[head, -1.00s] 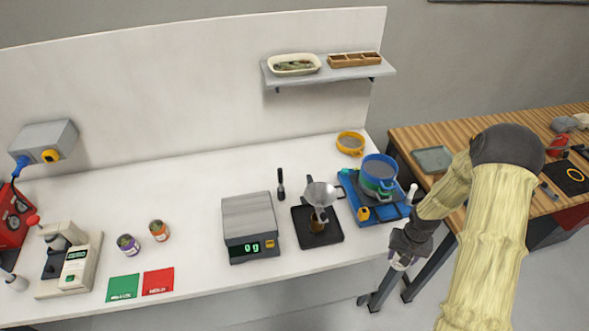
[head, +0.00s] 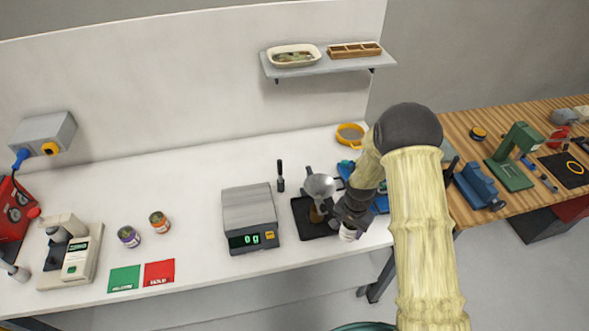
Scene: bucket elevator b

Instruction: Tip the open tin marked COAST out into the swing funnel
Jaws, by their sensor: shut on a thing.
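The swing funnel (head: 320,186) is a grey metal cone on a dark stand (head: 303,217), right of the scale. My gripper (head: 350,226) is just right of and in front of the funnel, near the front edge of the bench. It is shut on a small light-coloured tin (head: 348,234). The gripper hides most of this tin, and no marking on it can be read. Two other open tins, one with a purple label (head: 129,237) and one with an orange label (head: 159,223), stand on the bench at left. Their markings are too small to read.
A scale (head: 250,220) reading 0 g stands left of the funnel. Green (head: 124,279) and red (head: 159,272) cards lie at the front. My arm mostly hides the blue sieve shaker (head: 379,203). A yellow sieve (head: 350,136) lies behind.

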